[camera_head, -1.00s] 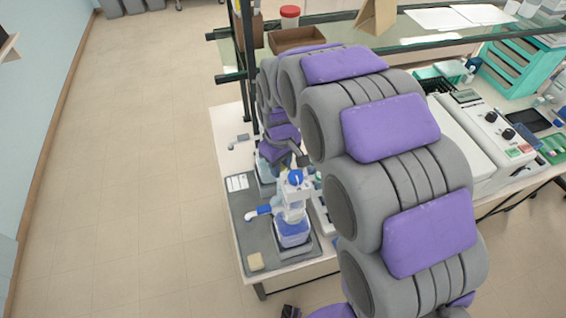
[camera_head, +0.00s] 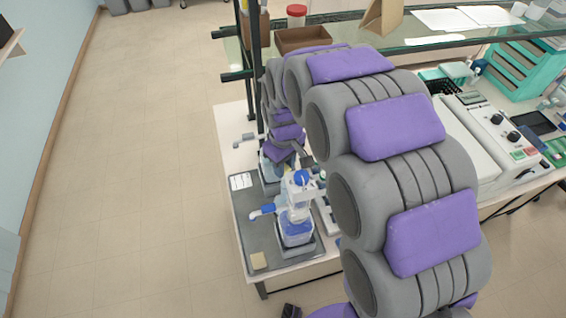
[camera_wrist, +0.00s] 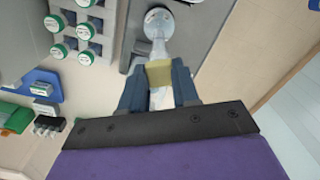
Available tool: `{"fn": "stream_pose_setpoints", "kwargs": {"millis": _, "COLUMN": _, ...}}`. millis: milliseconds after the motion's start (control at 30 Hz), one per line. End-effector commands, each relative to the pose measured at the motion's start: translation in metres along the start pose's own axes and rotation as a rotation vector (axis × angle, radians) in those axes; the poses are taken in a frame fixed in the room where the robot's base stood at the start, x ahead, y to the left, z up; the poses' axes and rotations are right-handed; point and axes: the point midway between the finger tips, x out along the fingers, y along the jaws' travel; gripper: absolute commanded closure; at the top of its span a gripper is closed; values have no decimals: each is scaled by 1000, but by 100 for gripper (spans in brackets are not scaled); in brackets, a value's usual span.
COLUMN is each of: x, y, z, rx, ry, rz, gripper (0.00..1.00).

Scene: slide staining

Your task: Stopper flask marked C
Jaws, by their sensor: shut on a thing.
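In the wrist view my gripper (camera_wrist: 160,86) is shut on a small pale yellow block (camera_wrist: 160,73), which looks like a stopper. A clear glass flask (camera_wrist: 160,42) lies in line with the block, with its narrow part toward the fingers and its round end (camera_wrist: 158,20) farther off. I cannot tell whether block and flask touch. No letter C can be read on the flask. A pale shape shows behind the block between the fingers. In the head view my arm hides the gripper's hold and most of the flask's surroundings.
A dispenser bottle with a blue cap (camera_head: 296,228) stands on a grey tray (camera_head: 246,222). Several green-capped vials (camera_wrist: 84,31) stand left of my gripper. A shelf post (camera_head: 252,70) rises near my arm. The floor at left is clear.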

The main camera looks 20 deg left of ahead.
Motion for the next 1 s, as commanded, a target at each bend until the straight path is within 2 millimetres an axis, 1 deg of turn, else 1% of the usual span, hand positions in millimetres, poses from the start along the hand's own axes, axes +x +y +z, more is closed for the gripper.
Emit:
{"fn": "stream_pose_setpoints", "kwargs": {"millis": 467, "x": 1, "y": 2, "z": 4, "rx": 0, "ry": 0, "rz": -1, "gripper": 100}}
{"fn": "stream_pose_setpoints", "kwargs": {"millis": 500, "x": 1, "y": 2, "z": 4, "rx": 0, "ry": 0, "rz": -1, "gripper": 68}}
{"fn": "stream_pose_setpoints", "kwargs": {"millis": 800, "x": 1, "y": 2, "z": 3, "rx": 0, "ry": 0, "rz": -1, "gripper": 40}}
{"fn": "stream_pose_setpoints", "kwargs": {"millis": 967, "x": 1, "y": 2, "z": 3, "rx": 0, "ry": 0, "rz": -1, "gripper": 40}}
{"fn": "stream_pose_setpoints", "kwargs": {"millis": 1000, "x": 1, "y": 2, "z": 3, "rx": 0, "ry": 0, "rz": -1, "gripper": 36}}
